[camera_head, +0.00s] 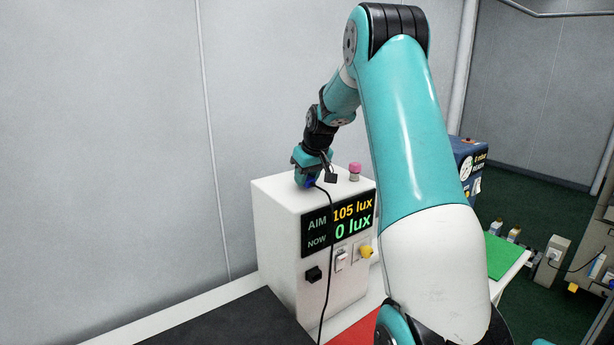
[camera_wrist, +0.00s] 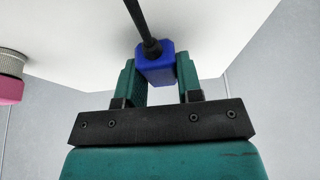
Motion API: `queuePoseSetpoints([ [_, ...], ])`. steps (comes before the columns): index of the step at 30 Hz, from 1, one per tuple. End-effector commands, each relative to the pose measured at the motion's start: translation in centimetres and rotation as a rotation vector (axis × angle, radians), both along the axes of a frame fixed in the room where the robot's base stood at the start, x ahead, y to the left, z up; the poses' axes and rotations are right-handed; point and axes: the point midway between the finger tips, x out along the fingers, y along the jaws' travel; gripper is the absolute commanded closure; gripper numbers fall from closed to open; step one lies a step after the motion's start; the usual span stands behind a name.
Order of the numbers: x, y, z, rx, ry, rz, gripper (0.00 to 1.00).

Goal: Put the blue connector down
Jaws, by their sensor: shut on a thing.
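The blue connector (camera_wrist: 157,66) is a small blue block with a black cable running from it. My gripper (camera_wrist: 160,82) is shut on it, one finger on each side. In the head view the blue connector (camera_head: 311,182) shows only as a small patch under my gripper (camera_head: 308,178), at the top of a white box (camera_head: 275,226). The cable (camera_head: 331,240) hangs down the front of the box. I cannot tell whether the connector touches the box top.
The box front has a display (camera_head: 337,222) reading AIM 105 lux, NOW 0 lux, a black socket-like part (camera_head: 313,274), a switch (camera_head: 341,260) and a yellow knob (camera_head: 366,252). A pink-capped knob (camera_head: 355,170) stands on top. A dark mat (camera_head: 235,325) lies in front.

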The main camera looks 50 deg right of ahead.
Motion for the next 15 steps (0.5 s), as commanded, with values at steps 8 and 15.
queuePoseSetpoints([
  [8,-0.01,0.0,-1.03,0.0,0.001,0.0,0.95],
  [15,-0.01,0.01,-1.04,0.001,0.001,0.0,0.46],
])
